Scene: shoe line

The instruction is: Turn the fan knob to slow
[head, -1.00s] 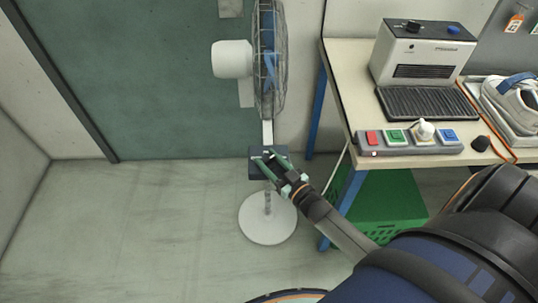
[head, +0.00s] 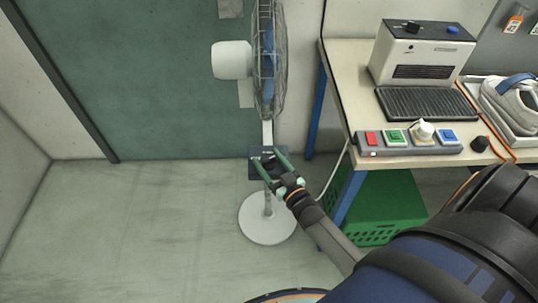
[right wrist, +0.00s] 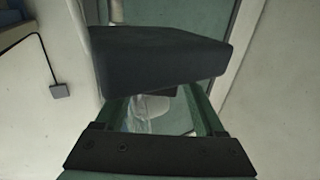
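The fan (head: 268,60) stands on a round white base (head: 266,222), with a dark control box (head: 256,175) on its pole. My right gripper (head: 267,156) is at the box, its two green fingers apart and reaching over the box's face in the head view. In the right wrist view, the box (right wrist: 160,58) fills the upper middle, just beyond the open fingers (right wrist: 158,108). A dark piece shows below the box between the fingers; I cannot tell whether it is the knob. The knob's setting cannot be made out. My left gripper is not in view.
A workbench (head: 345,90) stands at the right with a heater-like machine (head: 425,55), a button panel (head: 410,149) and a shoe (head: 515,100). A green crate (head: 385,205) sits below it. The floor left of the fan is clear.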

